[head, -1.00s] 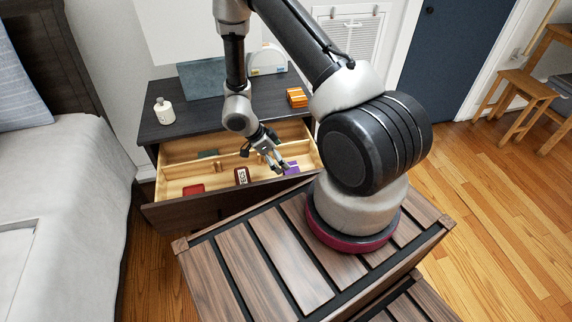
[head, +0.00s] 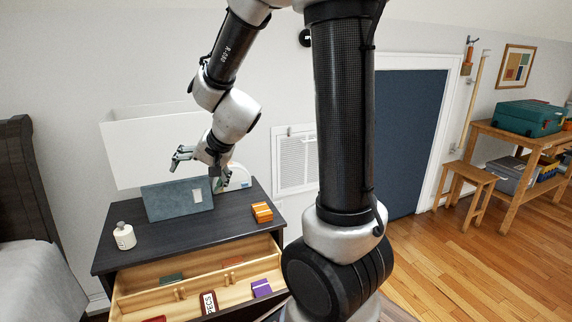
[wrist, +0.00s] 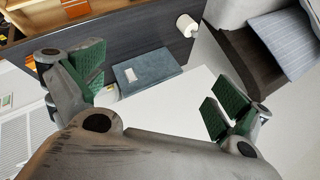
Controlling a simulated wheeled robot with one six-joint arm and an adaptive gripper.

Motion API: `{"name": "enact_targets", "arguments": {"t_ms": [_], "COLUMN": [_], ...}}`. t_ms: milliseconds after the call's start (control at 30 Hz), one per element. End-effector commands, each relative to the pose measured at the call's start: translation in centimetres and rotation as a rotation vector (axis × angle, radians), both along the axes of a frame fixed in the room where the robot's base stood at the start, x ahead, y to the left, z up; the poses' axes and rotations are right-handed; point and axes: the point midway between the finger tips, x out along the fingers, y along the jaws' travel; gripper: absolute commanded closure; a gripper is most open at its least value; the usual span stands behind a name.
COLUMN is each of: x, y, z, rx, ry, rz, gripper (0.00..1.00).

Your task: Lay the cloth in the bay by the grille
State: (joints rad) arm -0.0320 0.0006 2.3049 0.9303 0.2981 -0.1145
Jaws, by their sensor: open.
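A small purple folded piece (head: 261,287), which looks like a cloth, lies in the front right part of the open wooden drawer (head: 190,290), at the end nearer the wall grille (head: 297,160). The grille also shows in the wrist view (wrist: 12,145). My gripper (head: 178,157) is open and empty, raised well above the desk top and away from the drawer. In the wrist view its green-padded fingers (wrist: 160,92) are spread wide with nothing between them. The drawer's front edge is cut off by the head view.
The drawer also holds a SPECS label piece (head: 209,302), a dark green piece (head: 172,278) and a red piece (head: 155,319). On the desk (head: 170,242) stand a white bottle (head: 124,236), a blue-grey box (head: 178,199) and an orange stack (head: 262,212). A white panel (head: 150,145) stands behind.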

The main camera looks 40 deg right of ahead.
Motion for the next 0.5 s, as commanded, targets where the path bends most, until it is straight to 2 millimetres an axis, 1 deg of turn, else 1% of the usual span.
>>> {"name": "enact_targets", "arguments": {"t_ms": [33, 67, 100, 167, 200, 267, 300, 400, 500], "x": [-2.5, -4.0, -6.2, -9.7, -12.0, -15.2, -17.1, -21.1, -23.6], "y": [-0.1, -0.2, -0.5, -1.4, -2.2, -3.6, -4.6, -7.0, -8.7], "z": [2.5, 3.5, 4.8, 6.2, 6.9, 7.7, 8.1, 8.7, 9.1], "rx": [-0.032, -0.057, -0.097, -0.167, -0.218, -0.298, -0.351, -0.463, -0.541], "ry": [-0.020, -0.021, -0.018, -0.005, 0.008, 0.032, 0.052, 0.100, 0.137], "rz": [0.093, 0.150, 0.221, 0.318, 0.372, 0.436, 0.469, 0.518, 0.537], "gripper": [0.00, 0.00, 0.00, 0.00, 0.00, 0.00, 0.00, 0.00, 0.00]}}
